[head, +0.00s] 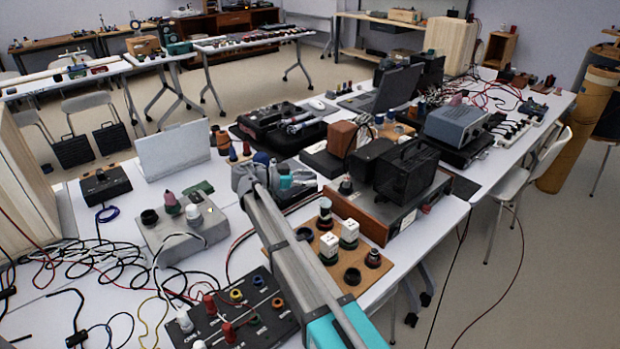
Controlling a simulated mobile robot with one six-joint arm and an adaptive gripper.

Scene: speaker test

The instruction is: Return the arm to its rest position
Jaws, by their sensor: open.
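My arm reaches from the bottom of the head view up over the long white table. Its grey and teal wrist is above the cluttered middle of the table. My gripper (304,180) is at the end of this wrist, small and partly hidden among the dark equipment behind it. It is open, and I see nothing held in it. The arm is stretched out over the equipment.
A wooden board with sockets (338,278) and a black panel with colored knobs (262,338) lie beside the arm. A wooden-based device (372,224) stands right of it, a grey box (180,226) left. Loose cables cover the left. Free floor (530,270) shows at right.

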